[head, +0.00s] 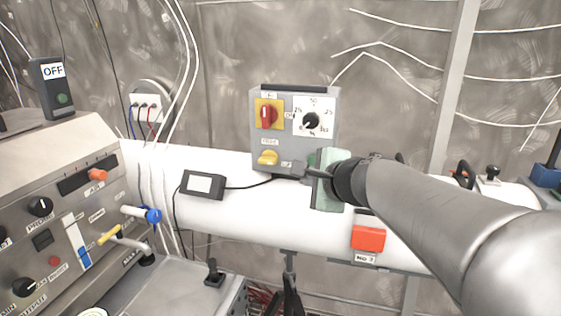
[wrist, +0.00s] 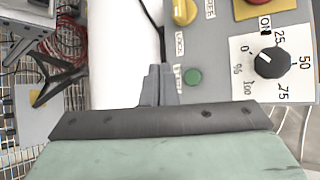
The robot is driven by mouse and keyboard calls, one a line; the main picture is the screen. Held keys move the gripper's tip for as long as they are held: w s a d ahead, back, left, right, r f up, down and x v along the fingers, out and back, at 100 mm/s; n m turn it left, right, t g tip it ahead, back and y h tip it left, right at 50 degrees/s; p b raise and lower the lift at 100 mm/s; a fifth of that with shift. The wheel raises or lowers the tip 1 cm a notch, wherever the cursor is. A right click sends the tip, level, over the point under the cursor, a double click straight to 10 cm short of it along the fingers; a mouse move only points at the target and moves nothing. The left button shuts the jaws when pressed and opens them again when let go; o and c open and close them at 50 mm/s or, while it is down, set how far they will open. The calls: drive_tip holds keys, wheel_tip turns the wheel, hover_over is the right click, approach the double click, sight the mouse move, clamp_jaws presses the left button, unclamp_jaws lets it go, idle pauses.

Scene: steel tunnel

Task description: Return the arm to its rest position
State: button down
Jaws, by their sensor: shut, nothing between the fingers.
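My arm (head: 420,195) reaches in from the lower right of the head view. Whether the fingers touch the box cannot be told. The box carries a red and yellow switch (head: 267,114), a black dial (head: 311,121) and a yellow knob (head: 268,158). The gripper hides the green button in the head view.
A white pipe (head: 225,215) runs behind and below the gripper. A small black-framed display (head: 202,185) is on it, left of the box. A red-orange block (head: 368,237) sits below the arm. A control console (head: 60,215) fills the left, and a joystick (head: 213,274) stands low in front.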

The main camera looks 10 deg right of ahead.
idle(0.3)
drive_tip(key=s+a+f+n+g+p, duration=0.1)
drive_tip(key=s+a+f+n+g, duration=0.15)
drive_tip(key=s+f+n, duration=0.35)
drive_tip(key=s+a+f+n+g, duration=0.2)
drive_tip(key=s+f+n+g, duration=0.25)
drive_tip(key=f, duration=0.25)
drive_tip(key=s+d+f+n+g+h, duration=0.1)
drive_tip(key=s+d+f+n+g, duration=0.1)
drive_tip(key=s+f+n, duration=0.2)
drive_tip(key=s+d+f+n+g+h, duration=0.1)
drive_tip(key=s+f+n+g+h, duration=0.1)
drive_tip(key=s, duration=0.8)
wheel_tip(320, 180, down, 3)
drive_tip(key=shift+s+d+f+n+g+p, duration=0.15)
drive_tip(key=shift+d+n+g+p, duration=0.3)
drive_tip(key=shift+n, duration=0.7)
drive_tip(key=shift+a, duration=0.1)
